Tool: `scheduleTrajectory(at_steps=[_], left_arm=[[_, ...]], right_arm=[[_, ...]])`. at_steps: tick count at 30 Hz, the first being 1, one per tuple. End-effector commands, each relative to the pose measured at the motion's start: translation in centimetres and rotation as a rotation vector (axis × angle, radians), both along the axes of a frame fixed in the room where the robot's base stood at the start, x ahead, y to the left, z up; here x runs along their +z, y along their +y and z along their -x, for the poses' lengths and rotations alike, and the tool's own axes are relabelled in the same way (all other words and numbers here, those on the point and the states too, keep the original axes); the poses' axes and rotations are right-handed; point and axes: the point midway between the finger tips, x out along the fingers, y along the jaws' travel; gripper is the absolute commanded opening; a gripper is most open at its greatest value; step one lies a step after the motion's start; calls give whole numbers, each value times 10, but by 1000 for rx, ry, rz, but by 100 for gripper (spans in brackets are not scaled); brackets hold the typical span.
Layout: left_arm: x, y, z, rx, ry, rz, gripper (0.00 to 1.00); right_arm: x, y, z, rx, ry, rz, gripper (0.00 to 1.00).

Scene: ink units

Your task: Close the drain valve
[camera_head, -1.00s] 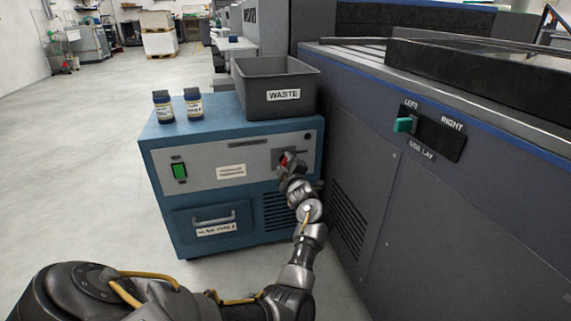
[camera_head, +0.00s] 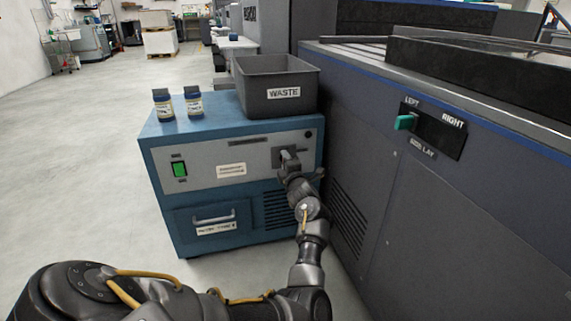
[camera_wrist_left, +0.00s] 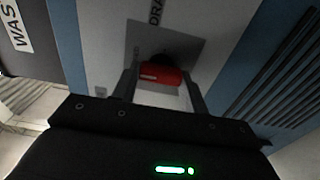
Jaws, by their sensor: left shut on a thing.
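My right gripper is not in view.
A grey WASTE bin (camera_head: 250,98) and two small bottles (camera_head: 164,108) stand on the unit. A drawer (camera_head: 212,222) is shut below. The dark press (camera_head: 420,200) stands close on the right. The floor at left is clear.

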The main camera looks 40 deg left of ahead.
Motion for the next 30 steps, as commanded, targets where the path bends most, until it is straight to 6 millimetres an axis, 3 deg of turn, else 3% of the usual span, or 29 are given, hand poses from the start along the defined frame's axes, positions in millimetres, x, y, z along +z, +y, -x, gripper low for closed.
scheduleTrajectory(at_steps=[10, 11, 15, 25, 30], left_arm=[[-1, 1, 1, 3, -3, 3, 21], [-1, 1, 1, 3, -3, 3, 46], [-1, 0, 0, 2, -3, 3, 65], [0, 0, 0, 0, 9, -6, 66], [1, 0, 0, 0, 122, -86, 66]], right_arm=[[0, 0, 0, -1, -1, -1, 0], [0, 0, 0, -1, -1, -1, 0], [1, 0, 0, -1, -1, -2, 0], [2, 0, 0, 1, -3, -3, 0], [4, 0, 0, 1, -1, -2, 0]])
